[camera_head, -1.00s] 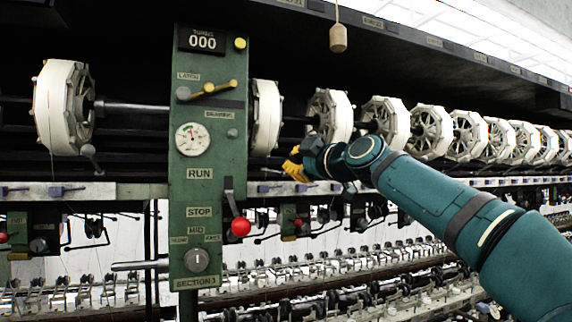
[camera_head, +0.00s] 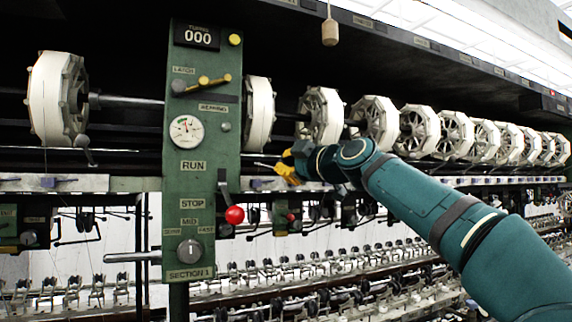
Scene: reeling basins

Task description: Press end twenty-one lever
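My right arm comes in from the lower right, and my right gripper (camera_head: 281,170), with yellow fingers, is just right of the green control panel (camera_head: 192,262), near the pale rail below the reels. It is too small to tell whether the fingers are open or shut. I see no held object. A lever with a red ball (camera_head: 234,215) hangs at the panel's right edge, below and left of the gripper and apart from it. Small end units with levers hang below the rail, such as a green one with a red knob (camera_head: 286,215). I cannot read which end is twenty-one. My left gripper is not in view.
White octagonal reels (camera_head: 322,115) line the shaft above the rail (camera_head: 95,183). A wooden pull (camera_head: 330,32) hangs from a cord at the top. The panel's lower handle (camera_head: 133,257) sticks out left. Rows of small fittings fill the space below.

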